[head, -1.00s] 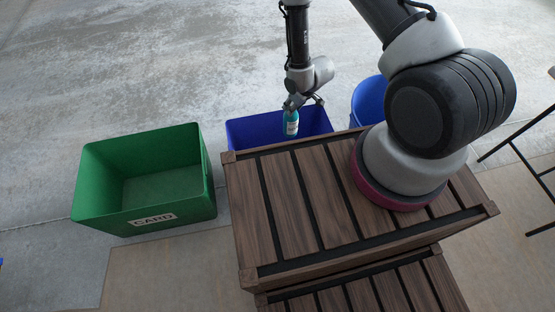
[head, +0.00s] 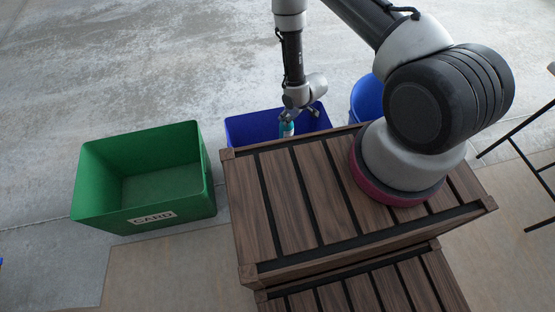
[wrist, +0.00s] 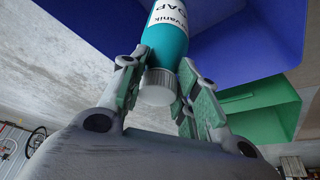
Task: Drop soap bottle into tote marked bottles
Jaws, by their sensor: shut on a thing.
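The soap bottle (wrist: 168,35) is teal with a white label reading "SOAP" and a grey cap, seen in the wrist view. My gripper (wrist: 160,85) is shut on it near the cap end. In the head view the bottle (head: 286,129) hangs below my gripper (head: 290,115), in front of or over the blue tote (head: 240,128); how deep it is cannot be told. The blue tote stands behind the wooden crate, and its front is hidden, so no marking shows. Blue walls (wrist: 240,45) also fill the upper wrist view.
A green tote (head: 195,200) marked "CARD" stands on the left, looking empty. A round blue bin (head: 366,97) is right of the blue tote. The slatted wooden crate (head: 285,190) lies in front. Black metal legs (head: 515,145) stand at the right edge. The concrete floor behind is open.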

